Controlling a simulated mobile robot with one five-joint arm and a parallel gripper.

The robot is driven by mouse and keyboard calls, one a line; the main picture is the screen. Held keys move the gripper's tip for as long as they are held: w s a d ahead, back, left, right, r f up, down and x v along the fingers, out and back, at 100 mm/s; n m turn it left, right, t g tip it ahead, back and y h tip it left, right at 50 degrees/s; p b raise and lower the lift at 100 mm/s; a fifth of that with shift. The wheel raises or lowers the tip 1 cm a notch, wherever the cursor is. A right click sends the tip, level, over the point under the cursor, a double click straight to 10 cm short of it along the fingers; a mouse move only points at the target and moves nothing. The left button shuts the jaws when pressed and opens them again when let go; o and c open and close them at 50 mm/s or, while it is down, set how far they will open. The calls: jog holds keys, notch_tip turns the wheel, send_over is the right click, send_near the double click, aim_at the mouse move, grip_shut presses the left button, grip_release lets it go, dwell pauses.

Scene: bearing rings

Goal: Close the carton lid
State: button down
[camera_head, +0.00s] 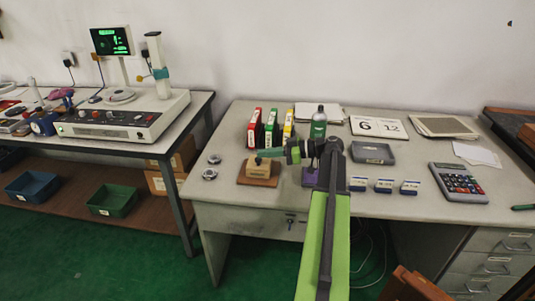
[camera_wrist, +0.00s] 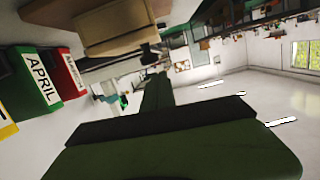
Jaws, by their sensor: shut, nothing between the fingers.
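The small tan carton (camera_head: 258,172) sits on a brown board (camera_head: 246,181) at the left part of the desk. It also shows at the top of the wrist view (camera_wrist: 112,30), where the picture is rolled over. My gripper (camera_head: 263,156) reaches in from the right, with its green fingers level across the carton's upper part. It is shut and holds nothing. The fingers also show in the wrist view (camera_wrist: 157,90), close to the carton. They partly hide the carton's top in the head view, so I cannot tell the lid's angle or whether they touch it.
Red, green and yellow boxes (camera_head: 271,130) stand behind the carton, with a green bottle (camera_head: 318,128) to their right. Two small metal rings (camera_head: 210,173) lie left of the board. A grey tray (camera_head: 372,153), small blue-white boxes (camera_head: 384,185) and a calculator (camera_head: 458,182) lie to the right.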

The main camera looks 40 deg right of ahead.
notch_tip(320, 180, up, 3)
jog(key=shift+r+p, duration=0.15)
jog(key=shift+p, duration=0.85)
jog(key=p+v, duration=0.1)
jog(key=v, duration=0.9)
jog(key=shift+s+f, duration=0.25)
jog(key=shift+f, duration=0.05)
